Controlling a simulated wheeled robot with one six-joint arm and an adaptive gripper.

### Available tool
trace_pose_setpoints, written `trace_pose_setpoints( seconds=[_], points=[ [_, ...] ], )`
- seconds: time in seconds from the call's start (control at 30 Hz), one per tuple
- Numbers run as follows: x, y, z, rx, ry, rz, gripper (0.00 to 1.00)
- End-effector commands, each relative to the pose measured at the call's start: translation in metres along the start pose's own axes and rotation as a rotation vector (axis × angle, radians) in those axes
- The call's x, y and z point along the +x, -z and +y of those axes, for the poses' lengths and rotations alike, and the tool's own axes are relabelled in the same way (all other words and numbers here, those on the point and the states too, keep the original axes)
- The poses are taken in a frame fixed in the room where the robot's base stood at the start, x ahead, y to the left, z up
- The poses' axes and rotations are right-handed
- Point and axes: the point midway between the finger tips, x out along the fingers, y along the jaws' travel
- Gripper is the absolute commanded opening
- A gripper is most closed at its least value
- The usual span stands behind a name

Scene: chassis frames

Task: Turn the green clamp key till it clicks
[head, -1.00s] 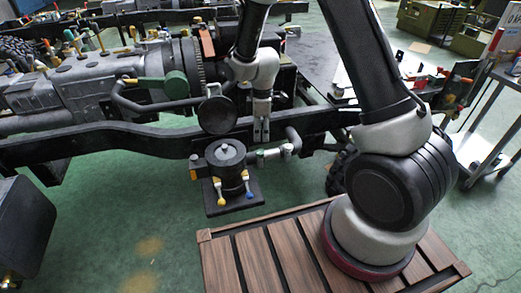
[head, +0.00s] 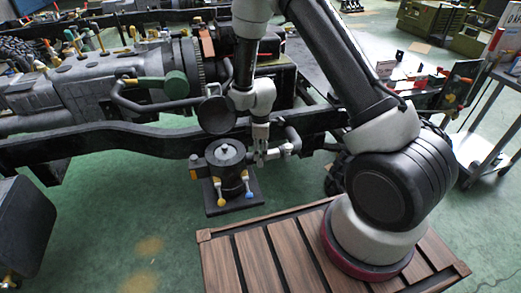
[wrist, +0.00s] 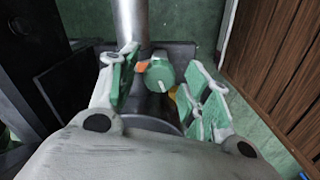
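The green clamp key (wrist: 160,76) shows in the wrist view as a rounded green knob with a pale mark and an orange tab at its left. It sits by a grey pipe (wrist: 131,20). My gripper (wrist: 163,92) is open, with one green-padded finger on each side of the key; I cannot tell whether either finger touches it. In the head view my gripper (head: 259,155) points down at the pipe joint right of the black canister (head: 226,170) and hides the key there.
The dark chassis rail (head: 90,145) runs behind the canister. A round black plate (head: 217,114) stands just left of my wrist. A slatted wooden platform (head: 225,265) is below my arm. Green floor (head: 110,215) is open at the front left.

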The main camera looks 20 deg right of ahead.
Motion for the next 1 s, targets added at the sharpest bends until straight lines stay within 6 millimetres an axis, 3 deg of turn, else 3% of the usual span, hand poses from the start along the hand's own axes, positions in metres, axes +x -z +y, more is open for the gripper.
trace_pose_setpoints(
  seconds=[0.03, 0.2, 0.57, 1.0],
  points=[
    [-0.0001, 0.0000, 0.0000, 0.000, 0.000, 0.000, 0.35],
    [-0.0002, 0.0000, 0.0000, 0.000, 0.000, 0.000, 0.05],
    [-0.0004, 0.0000, -0.0001, 0.045, 0.000, 0.000, 0.06],
    [-0.0005, 0.0002, -0.0007, 0.372, 0.000, 0.000, 0.06]
  ],
)
